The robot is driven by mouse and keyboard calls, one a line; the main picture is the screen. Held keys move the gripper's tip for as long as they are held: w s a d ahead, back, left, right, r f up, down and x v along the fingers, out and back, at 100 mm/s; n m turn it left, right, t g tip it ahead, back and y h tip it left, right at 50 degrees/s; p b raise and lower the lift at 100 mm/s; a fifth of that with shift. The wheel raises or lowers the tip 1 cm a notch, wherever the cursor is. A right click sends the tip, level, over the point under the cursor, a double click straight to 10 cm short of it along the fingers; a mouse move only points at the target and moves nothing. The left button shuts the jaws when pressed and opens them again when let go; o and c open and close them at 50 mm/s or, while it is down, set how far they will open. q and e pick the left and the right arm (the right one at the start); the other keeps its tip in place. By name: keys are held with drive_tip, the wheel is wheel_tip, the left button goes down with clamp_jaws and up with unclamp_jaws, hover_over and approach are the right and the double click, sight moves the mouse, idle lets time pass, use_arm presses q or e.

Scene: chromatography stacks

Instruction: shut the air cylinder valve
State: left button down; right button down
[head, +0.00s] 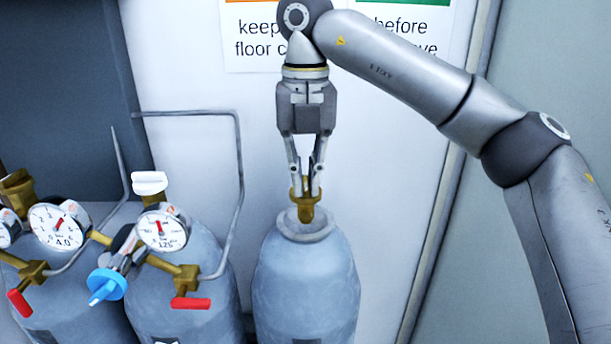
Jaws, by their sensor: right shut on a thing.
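A grey gas cylinder (305,280) stands upright at the lower middle, with a brass valve (306,210) at its open-looking neck. My right gripper (305,190) points straight down, shut on the top of this brass valve. The valve's upper part is partly hidden by the fingers. Two more grey cylinders stand to the left: a middle one (185,285) with a white knob (150,180) on top, and a far left one (70,310) with a brass top (17,190). No readable gas name shows on any cylinder, so I cannot tell which is air. My left gripper is not in view.
Pressure gauges (162,230), a blue knob (105,287) and red lever handles (191,303) crowd the left cylinders. A thin grey pipe (239,150) bends up against the white wall (190,60). Signs (253,40) hang behind my arm. Space right of the gripped cylinder is clear.

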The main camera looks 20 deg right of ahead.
sight(306, 182)
drive_tip(key=shift+w+r+m, duration=0.1)
drive_tip(key=shift+r+m, duration=0.05)
drive_tip(key=shift+m, duration=0.15)
idle(0.4)
drive_tip(key=c, duration=1.5)
unclamp_jaws()
drive_tip(key=shift+c, duration=0.2)
wheel_tip(306, 182, up, 12)
